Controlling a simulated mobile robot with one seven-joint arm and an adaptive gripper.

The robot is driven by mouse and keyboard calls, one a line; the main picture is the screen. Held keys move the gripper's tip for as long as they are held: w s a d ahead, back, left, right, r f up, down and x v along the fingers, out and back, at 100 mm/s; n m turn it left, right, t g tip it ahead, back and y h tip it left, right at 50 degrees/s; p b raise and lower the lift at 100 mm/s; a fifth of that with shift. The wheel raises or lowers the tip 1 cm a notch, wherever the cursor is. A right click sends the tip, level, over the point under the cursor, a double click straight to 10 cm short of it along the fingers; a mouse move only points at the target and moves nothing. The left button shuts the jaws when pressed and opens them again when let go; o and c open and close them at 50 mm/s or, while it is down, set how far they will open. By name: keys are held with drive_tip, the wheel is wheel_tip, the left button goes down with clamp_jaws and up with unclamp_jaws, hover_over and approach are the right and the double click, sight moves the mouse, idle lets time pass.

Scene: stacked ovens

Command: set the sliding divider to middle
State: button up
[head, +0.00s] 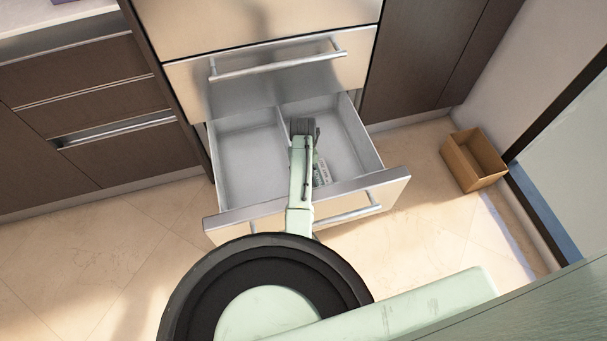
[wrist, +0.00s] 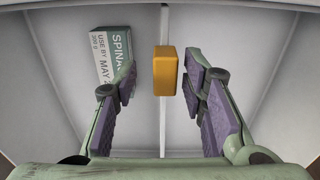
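The sliding divider (wrist: 163,125) is a thin pale panel running lengthwise inside the open drawer, with a yellow block (wrist: 165,70) on its top edge. In the head view the divider (head: 281,128) shows at the drawer's back, roughly midway between the side walls; its front part is hidden by my arm. My gripper (wrist: 164,82) is open over the divider, its purple-padded fingers on either side of the yellow block, with gaps visible on both sides. In the head view my gripper (head: 302,127) reaches down into the drawer.
A spinach packet (wrist: 114,50) lies in one compartment; it partly shows beside my arm in the head view (head: 322,172). The drawer (head: 240,212) is pulled out below a closed drawer with a bar handle (head: 280,67). A cardboard box (head: 473,160) stands on the floor at right.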

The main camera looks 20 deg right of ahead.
wheel_tip(320, 180, up, 11)
idle(0.3)
drive_tip(key=shift+f, duration=0.1)
idle(0.4)
